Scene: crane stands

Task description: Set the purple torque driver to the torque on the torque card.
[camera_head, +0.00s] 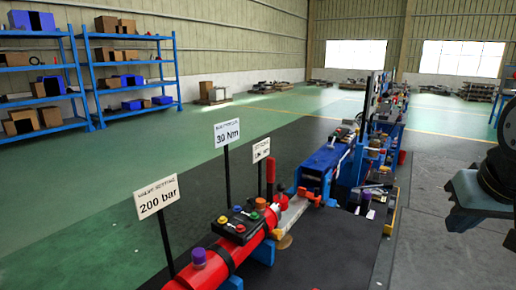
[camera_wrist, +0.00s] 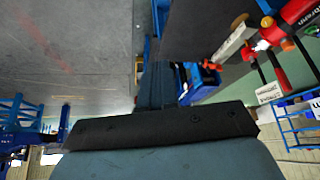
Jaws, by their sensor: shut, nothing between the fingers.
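A white card reading 30 Nm (camera_head: 227,132) stands on a thin black post behind the bench in the head view; its small top line is blurred. A purple knob (camera_head: 198,257) sits on the near end of a red cylinder (camera_head: 215,268); I cannot tell that it belongs to a torque driver. No purple torque driver can be picked out for certain among the small tools farther along. My gripper (camera_wrist: 157,84) shows in the wrist view, shut and empty, with no object touching it. My arm is at the right edge of the head view, apart from the bench.
A 200 bar card (camera_head: 157,195) and a smaller, blurred card (camera_head: 261,150) stand on posts nearby. A box with several coloured knobs (camera_head: 240,226) sits by the red cylinder. A blue stand (camera_head: 325,160) and cluttered benches run back. Blue shelves (camera_head: 128,75) stand far left. Green floor lies open.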

